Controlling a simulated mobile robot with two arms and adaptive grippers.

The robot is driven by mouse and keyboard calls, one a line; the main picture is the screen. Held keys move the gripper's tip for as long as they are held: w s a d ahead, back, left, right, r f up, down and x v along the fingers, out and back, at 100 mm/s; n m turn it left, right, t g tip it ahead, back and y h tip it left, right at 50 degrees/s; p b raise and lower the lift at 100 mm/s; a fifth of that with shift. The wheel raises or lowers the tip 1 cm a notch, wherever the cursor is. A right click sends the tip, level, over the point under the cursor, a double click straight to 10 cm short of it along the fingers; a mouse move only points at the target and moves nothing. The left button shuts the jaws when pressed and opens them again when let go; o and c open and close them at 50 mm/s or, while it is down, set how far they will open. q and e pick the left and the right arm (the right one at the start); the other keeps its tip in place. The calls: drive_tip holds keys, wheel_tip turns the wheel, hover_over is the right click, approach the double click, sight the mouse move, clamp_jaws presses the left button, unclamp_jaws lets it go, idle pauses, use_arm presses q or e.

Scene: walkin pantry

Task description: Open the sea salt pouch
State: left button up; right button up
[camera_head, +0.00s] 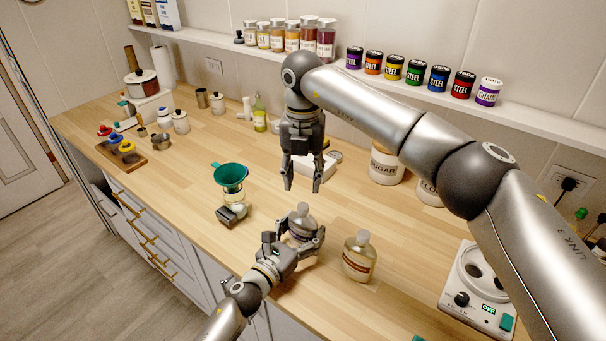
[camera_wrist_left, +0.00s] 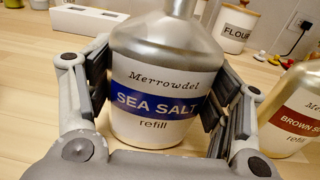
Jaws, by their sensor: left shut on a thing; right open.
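The sea salt pouch (camera_wrist_left: 155,75) is silvery with a white label and a blue band reading "SEA SALT". It stands upright on the wooden counter; in the head view the pouch (camera_head: 303,215) is partly hidden by my left gripper. My left gripper (camera_head: 297,243) is shut around the pouch's body, with a finger on each side in the left wrist view (camera_wrist_left: 160,95). My right gripper (camera_head: 303,183) is open and empty, pointing down above and behind the pouch. The pouch's top is out of the left wrist view.
A brown sugar pouch (camera_head: 359,256) stands close to the right of the sea salt pouch. A green funnel on a jar (camera_head: 230,178) and a dark grey object (camera_head: 232,214) are to the left. Sugar (camera_head: 386,165) and flour canisters stand behind right. A white appliance (camera_head: 478,290) is at the right.

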sight(303, 206)
drive_tip(key=m, duration=1.4)
drive_tip(key=shift+m, duration=0.4)
drive_tip(key=m, duration=0.4)
drive_tip(key=shift+f, duration=4.05)
clamp_jaws()
